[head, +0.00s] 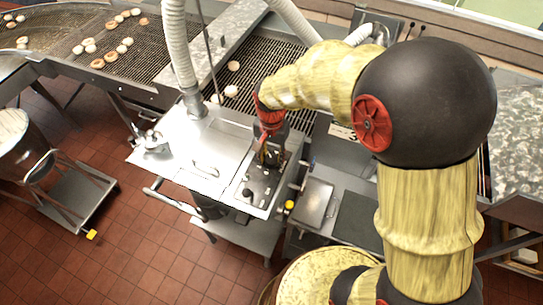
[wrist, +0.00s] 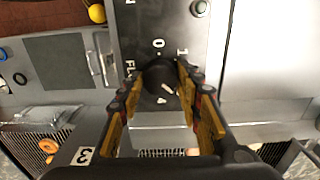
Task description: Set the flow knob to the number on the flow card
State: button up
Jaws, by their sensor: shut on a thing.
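The flow knob (wrist: 160,78) is a dark round knob on a dark panel (wrist: 140,30), with part of the flow label beside it. In the wrist view, 0 is above it, 1 at its upper right and 4 below; my right finger hides the numbers between. A white mark on the knob slants toward its lower right, near the 4; its exact setting is unclear. My gripper (wrist: 163,76) is shut on the knob, one finger on each side. The flow card (wrist: 84,155) reads 3 and also shows in the head view (head: 343,132). In the head view my gripper (head: 270,158) is over the panel.
The steel machine top (head: 205,150) surrounds the panel, with a pale hose rising at its back. A black knob (head: 247,193) is at the panel's near end. A yellow ball (head: 289,205) sticks out beside the panel. A wire conveyor (head: 130,50) carries several pastries behind.

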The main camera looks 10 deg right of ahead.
aim_at(271, 158)
dwell(0.3)
jog(key=o, duration=1.1)
jog(key=shift+o, duration=0.4)
jog(key=shift+r, duration=0.1)
notch_tip(271, 158, up, 12)
jog(key=shift+w, duration=0.1)
